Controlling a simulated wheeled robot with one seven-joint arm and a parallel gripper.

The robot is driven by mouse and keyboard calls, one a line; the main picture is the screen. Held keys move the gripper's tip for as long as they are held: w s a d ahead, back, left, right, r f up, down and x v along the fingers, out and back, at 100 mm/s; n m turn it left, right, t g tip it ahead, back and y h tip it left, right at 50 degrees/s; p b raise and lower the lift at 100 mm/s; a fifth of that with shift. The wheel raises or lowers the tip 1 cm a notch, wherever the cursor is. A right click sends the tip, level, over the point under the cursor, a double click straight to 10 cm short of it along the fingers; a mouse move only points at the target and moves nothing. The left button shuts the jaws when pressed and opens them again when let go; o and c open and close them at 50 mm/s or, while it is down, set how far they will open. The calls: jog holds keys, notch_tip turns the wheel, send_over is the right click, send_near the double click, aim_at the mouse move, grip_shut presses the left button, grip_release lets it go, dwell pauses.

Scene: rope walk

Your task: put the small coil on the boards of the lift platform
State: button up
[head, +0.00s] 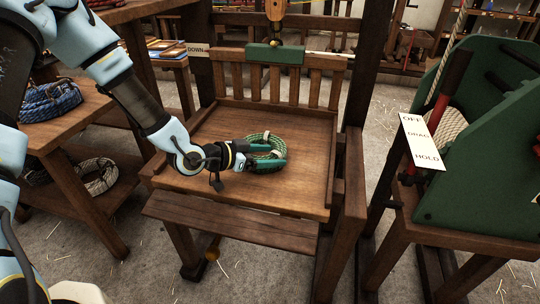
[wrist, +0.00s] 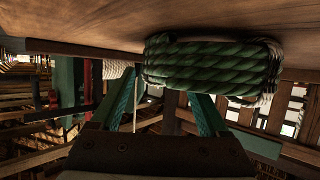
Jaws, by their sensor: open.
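The small coil (head: 277,142), green rope with white showing, lies on the boards of the lift platform (head: 215,125), near their middle. In the wrist view the picture is turned over, and the coil (wrist: 215,62) appears against the underside-up boards (wrist: 95,25). My gripper (head: 283,153) is open, low over the platform, with its teal fingers at the coil in the head view. In the wrist view my gripper (wrist: 166,90) has its fingers apart; the left one reaches the coil's edge and the right one ends below it. Whether they touch the rope is unclear.
A green stand (head: 480,130) with a red lever (head: 450,88) and an OFF, DRAG, HOLD plate (head: 422,141) is at right. Shelves at left hold a blue coil (head: 50,100) and a pale coil (head: 97,176). Bare boards surround the small coil.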

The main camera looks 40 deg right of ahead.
jog(key=b+v, duration=0.1)
jog(key=v, duration=1)
jog(key=shift+a+r, duration=0.1)
jog(key=shift+a, duration=0.15)
jog(key=w+a+f+n+t+y, duration=0.1)
jog(key=w+a, duration=0.2)
jog(key=w+a+n+t+y, duration=0.1)
jog(key=w+a+y, duration=0.1)
jog(key=w+a, duration=0.1)
jog(key=w+a+f+n+t+y, duration=0.1)
jog(key=w+a+t, duration=0.1)
jog(key=w+a, duration=0.1)
jog(key=shift+w+f+n+y, duration=0.1)
jog(key=shift+f+n+y, duration=0.2)
jog(key=w+a+r+n+t+y, duration=0.2)
jog(key=w+a+n+y, duration=0.3)
jog(key=a, duration=0.7)
jog(key=s+a+r+n+g+y, duration=0.1)
jog(key=s+a+r+n, duration=0.2)
jog(key=a+n, duration=0.2)
jog(key=s+a+r+n+y, duration=0.2)
jog(key=s+a+r+n, duration=0.1)
jog(key=a, duration=0.8)
jog(key=r+n, duration=0.1)
jog(key=n, duration=0.1)
jog(key=shift+r+n+g, duration=0.25)
jog(key=shift+n+g, duration=0.05)
jog(key=shift+g, duration=0.1)
jog(key=shift+s, duration=0.1)
